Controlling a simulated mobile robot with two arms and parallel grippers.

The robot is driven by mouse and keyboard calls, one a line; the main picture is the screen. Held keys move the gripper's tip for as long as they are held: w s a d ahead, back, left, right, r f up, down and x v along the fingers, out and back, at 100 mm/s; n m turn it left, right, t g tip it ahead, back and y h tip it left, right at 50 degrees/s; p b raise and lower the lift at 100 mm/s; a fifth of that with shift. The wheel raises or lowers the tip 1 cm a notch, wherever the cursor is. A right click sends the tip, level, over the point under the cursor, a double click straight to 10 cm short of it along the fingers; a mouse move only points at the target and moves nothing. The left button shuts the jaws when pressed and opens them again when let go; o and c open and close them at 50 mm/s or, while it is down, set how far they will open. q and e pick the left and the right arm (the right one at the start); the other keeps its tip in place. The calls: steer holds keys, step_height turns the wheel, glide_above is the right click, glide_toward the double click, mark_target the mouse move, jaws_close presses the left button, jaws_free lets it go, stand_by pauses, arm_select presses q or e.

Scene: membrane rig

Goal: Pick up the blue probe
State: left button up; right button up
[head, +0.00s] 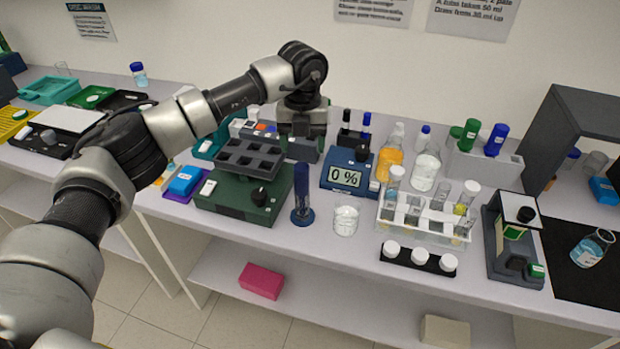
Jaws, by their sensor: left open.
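A blue probe (366,122) stands upright at the back of the workbench, behind the blue meter (345,177) whose display reads 0 %. A black probe (345,118) stands just left of it. Their lower ends are in or behind a dark holder (350,137). My left gripper (302,138) points down to the left of both probes, apart from them, above the area behind the green block heater. It is open, and I see nothing in it; its fingertips are partly hard to make out. My right gripper is not in view.
A dark blue tube (302,187) stands on a base in front of my gripper. The green block device (243,190) is left of it. An orange bottle (389,155), a beaker (345,219) and a clear tube rack (425,222) crowd the right. Free bench is scarce.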

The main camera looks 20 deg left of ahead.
mark_target(302, 177)
arm_select(q)
step_height(302, 177, down, 4)
steer(key=shift+r+p, duration=0.1)
steer(key=shift+p, duration=0.35)
steer(key=shift+s+f+p, duration=0.1)
steer(key=shift+f+p, duration=0.3)
steer(key=shift+f, duration=0.1)
steer(key=f, duration=0.1)
steer(key=f+p, duration=0.2)
steer(key=shift+s+a+f, duration=0.1)
steer(key=shift+s+f, duration=0.15)
steer(key=shift+s, duration=0.05)
steer(key=shift+f, duration=0.6)
steer(key=c, duration=0.7)
steer(key=shift+c, duration=0.9)
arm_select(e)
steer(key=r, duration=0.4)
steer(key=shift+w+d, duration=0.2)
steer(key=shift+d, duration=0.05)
